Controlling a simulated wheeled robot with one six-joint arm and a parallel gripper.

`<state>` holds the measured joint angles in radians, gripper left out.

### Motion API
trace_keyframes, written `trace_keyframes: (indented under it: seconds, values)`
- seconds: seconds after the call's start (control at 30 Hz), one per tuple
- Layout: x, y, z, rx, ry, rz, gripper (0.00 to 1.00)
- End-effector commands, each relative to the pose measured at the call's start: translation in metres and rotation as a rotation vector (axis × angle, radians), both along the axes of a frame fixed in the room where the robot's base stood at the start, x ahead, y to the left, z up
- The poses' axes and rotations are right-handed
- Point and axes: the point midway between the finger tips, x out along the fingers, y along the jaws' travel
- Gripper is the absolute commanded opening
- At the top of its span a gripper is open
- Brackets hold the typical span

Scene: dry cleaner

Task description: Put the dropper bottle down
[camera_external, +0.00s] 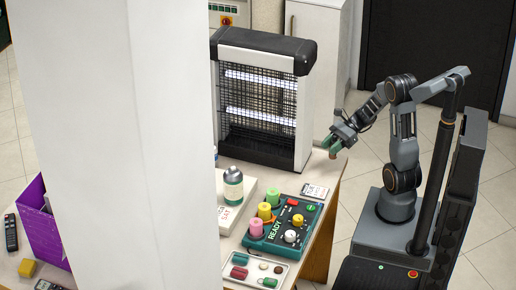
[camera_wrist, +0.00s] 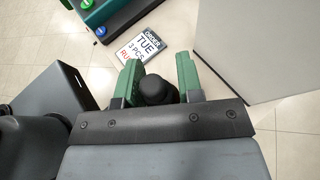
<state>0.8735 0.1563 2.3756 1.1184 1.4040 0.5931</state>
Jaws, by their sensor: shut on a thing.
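The dropper bottle shows in the wrist view as a black rounded top (camera_wrist: 156,90) between the two green fingers of my gripper (camera_wrist: 158,82). My gripper is shut on it. In the external view my gripper (camera_external: 336,144) is at the table's far right corner, and a small brownish part of the bottle (camera_external: 333,154) shows below the fingers. I cannot tell whether its base touches the table (camera_external: 328,172) or hangs just above it. The rest of the bottle is hidden by the fingers.
A large black-and-white grille appliance (camera_external: 264,150) stands left of my gripper. A printed card (camera_external: 314,190) lies nearer the camera, beside a green-edged panel (camera_external: 287,215) with coloured spools. A white pillar (camera_external: 120,140) hides much of the table.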

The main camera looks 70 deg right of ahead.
Motion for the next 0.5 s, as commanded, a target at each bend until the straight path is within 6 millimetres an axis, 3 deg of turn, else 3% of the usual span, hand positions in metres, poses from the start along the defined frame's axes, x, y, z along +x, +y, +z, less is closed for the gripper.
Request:
trace_keyframes:
  seconds: [0.13,0.5]
  values:
    - [0.014,-0.004,-0.019,0.001,0.001,0.001,0.1]
    - [0.027,-0.007,-0.035,0.001,0.0,0.003,0.1]
